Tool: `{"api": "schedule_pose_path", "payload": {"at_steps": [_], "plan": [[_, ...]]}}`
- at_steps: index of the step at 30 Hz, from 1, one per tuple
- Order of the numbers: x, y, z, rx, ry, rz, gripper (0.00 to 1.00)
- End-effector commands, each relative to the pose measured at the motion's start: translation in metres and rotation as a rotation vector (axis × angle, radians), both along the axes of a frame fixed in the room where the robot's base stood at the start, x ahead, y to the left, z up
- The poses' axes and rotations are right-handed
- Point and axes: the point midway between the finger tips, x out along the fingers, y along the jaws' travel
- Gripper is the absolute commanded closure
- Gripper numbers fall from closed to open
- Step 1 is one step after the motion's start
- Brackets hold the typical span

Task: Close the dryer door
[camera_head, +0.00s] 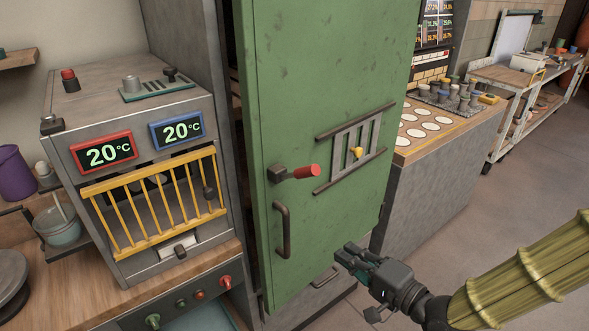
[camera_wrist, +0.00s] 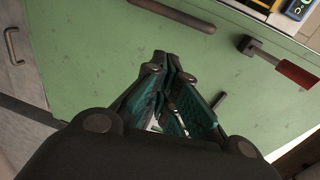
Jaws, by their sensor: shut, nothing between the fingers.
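The green dryer door (camera_head: 330,90) stands upright in the middle of the head view, with a dark gap along its left edge; it looks ajar. It carries a dark pull handle (camera_head: 283,230), a red-gripped lever (camera_head: 293,173) and a slatted vent with a yellow knob (camera_head: 356,152). My gripper (camera_head: 347,257) is shut and empty, near the door's lower right part. In the wrist view the closed fingertips (camera_wrist: 168,65) lie in front of the green door (camera_wrist: 90,60), with the red lever (camera_wrist: 280,62) to the right. I cannot tell whether they touch the door.
A grey kiln-like box (camera_head: 130,120) with a yellow grille and two 20°C displays stands left on a wooden counter (camera_head: 80,290). A workbench (camera_head: 450,150) with pale discs and several small jars stands right of the door. Open floor (camera_head: 530,170) lies at the right.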

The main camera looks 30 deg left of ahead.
Motion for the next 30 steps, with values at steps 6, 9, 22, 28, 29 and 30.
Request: {"api": "schedule_pose_path", "payload": {"at_steps": [6, 9, 22, 28, 29, 30], "plan": [[-0.004, 0.018, 0.086, 0.111, -0.007, 0.053, 1.0], [-0.006, 0.023, 0.1, 0.136, -0.006, 0.069, 1.0], [0.0, 0.054, 0.106, 0.145, -0.006, 0.077, 1.0], [0.007, 0.077, 0.106, 0.145, -0.007, 0.077, 1.0], [0.008, 0.081, 0.106, 0.145, -0.007, 0.077, 1.0], [0.01, 0.086, 0.106, 0.145, -0.007, 0.077, 1.0]]}}
